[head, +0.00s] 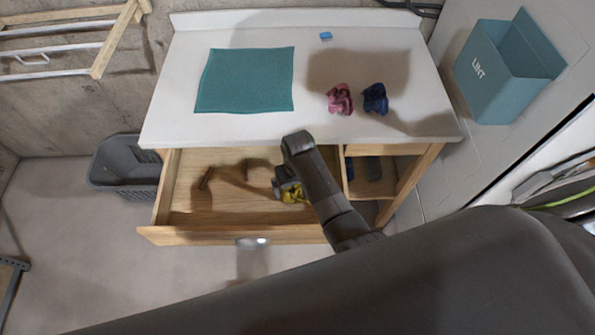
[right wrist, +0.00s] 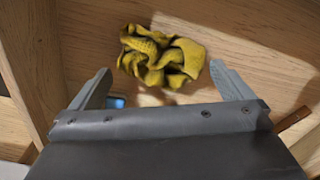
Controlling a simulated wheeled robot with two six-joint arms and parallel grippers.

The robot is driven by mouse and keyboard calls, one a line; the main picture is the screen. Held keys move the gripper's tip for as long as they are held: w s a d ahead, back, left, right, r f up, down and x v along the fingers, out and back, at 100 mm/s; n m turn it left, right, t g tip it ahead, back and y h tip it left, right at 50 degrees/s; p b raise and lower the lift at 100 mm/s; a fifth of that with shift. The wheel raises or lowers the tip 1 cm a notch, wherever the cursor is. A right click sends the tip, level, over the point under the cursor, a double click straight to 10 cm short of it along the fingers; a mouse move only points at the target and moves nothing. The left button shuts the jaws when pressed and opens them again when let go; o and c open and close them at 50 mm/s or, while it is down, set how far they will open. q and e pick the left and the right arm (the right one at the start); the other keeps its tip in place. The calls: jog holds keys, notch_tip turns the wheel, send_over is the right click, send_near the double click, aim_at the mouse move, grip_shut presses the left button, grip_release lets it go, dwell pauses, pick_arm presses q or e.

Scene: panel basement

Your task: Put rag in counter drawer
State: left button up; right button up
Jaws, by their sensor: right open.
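The yellow crumpled rag (head: 294,195) lies inside the open counter drawer (head: 195,236), toward its right side. In the right wrist view the rag (right wrist: 163,57) appears to rest on the wooden drawer floor, just ahead of the fingertips. My right gripper (head: 285,187) reaches down into the drawer above the rag, partly covering it in the head view. In the right wrist view its fingers (right wrist: 158,85) are spread apart with nothing clamped between them. My left gripper is not in view.
A teal cloth (head: 245,80), a pink crumpled cloth (head: 340,99), a navy one (head: 375,98) and a small blue block (head: 326,36) lie on the white countertop (head: 200,130). A small brown stick (head: 206,178) lies in the drawer. A grey basket (head: 127,165) stands left.

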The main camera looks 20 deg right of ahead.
aim_at(297, 189)
notch_tip(297, 189, up, 10)
jog(key=shift+f, duration=0.2)
dwell(0.5)
